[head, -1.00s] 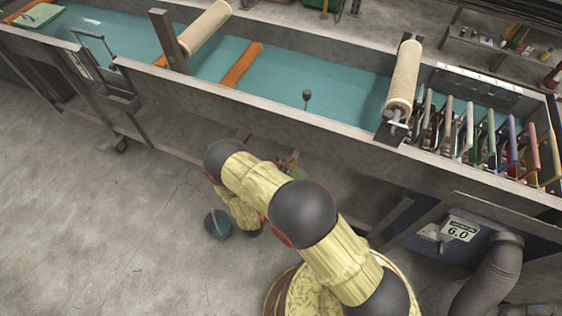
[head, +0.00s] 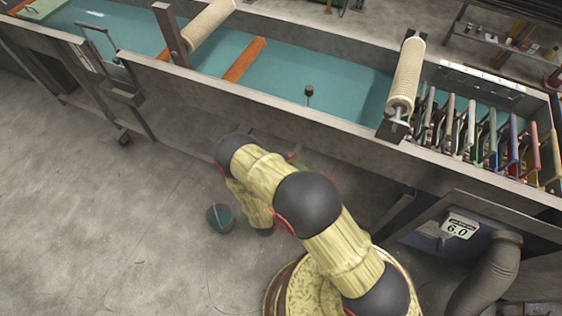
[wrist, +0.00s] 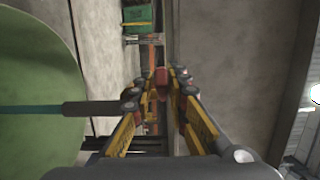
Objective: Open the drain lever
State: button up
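My gripper (wrist: 163,76) fills the lower middle of the wrist view, its two yellow-and-dark fingers apart with a gap between them. A small red piece (wrist: 162,79) shows between the fingertips; I cannot tell whether it is touched or lies beyond them. A teal rod with a dark grip (wrist: 90,108) crosses a large green round surface (wrist: 38,75) at the left, its grip end beside the left finger. It may be the drain lever, but this is not certain. In the head view my gripper is hidden behind my arm, below the tank.
The long tank (head: 330,138) with teal liquid runs above my arm. A bucket (head: 220,219) stands on the floor left of my arm. Open floor lies at the left.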

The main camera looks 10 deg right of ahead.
jog(key=shift+o, duration=1.3)
jog(key=v, duration=1.2)
